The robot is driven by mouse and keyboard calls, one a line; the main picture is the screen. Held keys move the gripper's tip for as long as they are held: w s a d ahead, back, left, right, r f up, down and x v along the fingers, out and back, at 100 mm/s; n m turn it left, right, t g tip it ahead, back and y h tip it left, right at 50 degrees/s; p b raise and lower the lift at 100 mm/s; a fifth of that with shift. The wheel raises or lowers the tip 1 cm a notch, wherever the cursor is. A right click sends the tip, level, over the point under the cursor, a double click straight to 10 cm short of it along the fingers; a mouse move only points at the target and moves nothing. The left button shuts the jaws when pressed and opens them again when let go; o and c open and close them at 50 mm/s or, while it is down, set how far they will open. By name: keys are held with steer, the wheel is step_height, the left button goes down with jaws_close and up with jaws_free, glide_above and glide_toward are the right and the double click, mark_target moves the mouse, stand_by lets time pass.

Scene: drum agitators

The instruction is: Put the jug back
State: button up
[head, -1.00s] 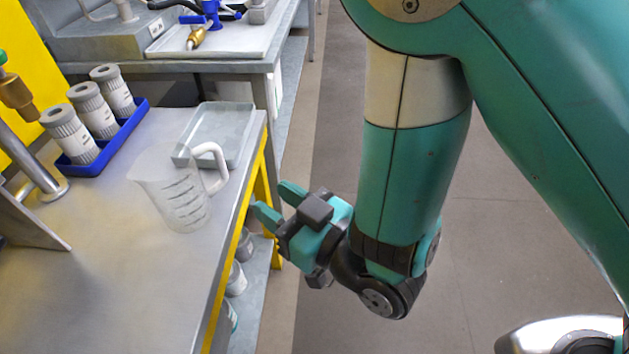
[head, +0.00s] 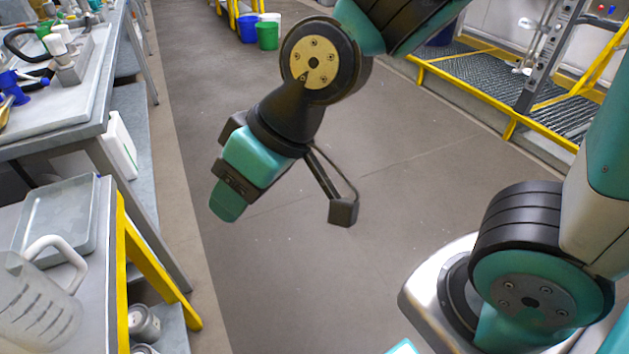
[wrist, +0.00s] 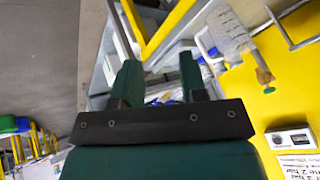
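The clear jug (head: 38,312) with dark graduation marks and a white handle stands upright on the grey bench, at the lower left of the head view. The left edge of the picture cuts it off. My gripper (head: 228,205) is out over the floor, right of the bench and apart from the jug. In the wrist view its two green fingers (wrist: 160,80) are spread with nothing held between them. I cannot make out the jug for sure in the wrist view.
A shallow grey tray (head: 58,218) lies on the bench behind the jug. A second bench (head: 75,120) with tools stands farther back. A yellow frame leg (head: 155,262) edges the near bench. Open floor (head: 330,250) lies to the right, with green and blue buckets (head: 267,36) far off.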

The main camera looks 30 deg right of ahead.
steer(key=s+d+r+g+h, duration=0.2)
steer(key=s+d+r, duration=0.1)
steer(key=s+d, duration=0.3)
steer(key=shift+s+d+g, duration=0.2)
steer(key=shift+g, duration=0.1)
steer(key=shift+r, duration=0.15)
step_height(320, 180, up, 13)
steer(key=p, duration=1.3)
